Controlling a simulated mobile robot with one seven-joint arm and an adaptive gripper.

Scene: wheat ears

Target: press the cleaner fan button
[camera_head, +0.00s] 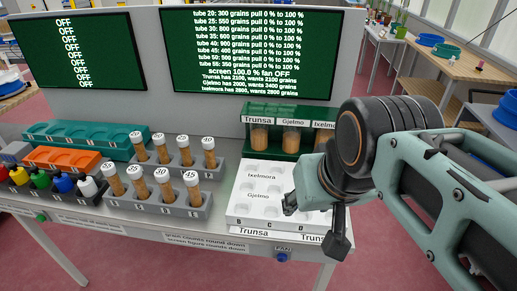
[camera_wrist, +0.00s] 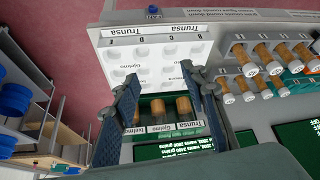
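The cleaner fan button is a small blue round button (camera_head: 282,257) on the front edge of the bench, below a FAN label. It also shows as a blue spot at the top of the wrist view (camera_wrist: 153,10). My gripper (camera_head: 316,222) hangs over the front right of the white tray, above and to the right of the button and apart from it. In the wrist view its two fingers (camera_wrist: 162,73) are spread with nothing between them. The right screen (camera_head: 252,50) reads "screen 100.0 % fan OFF".
The white tray (camera_head: 238,212) with round holes lies beside my gripper. Grey racks (camera_head: 190,204) hold several grain tubes to its left. A green rack (camera_head: 270,152) with grain jars stands behind. A green button (camera_head: 41,216) is at the front left. The floor before the bench looks clear.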

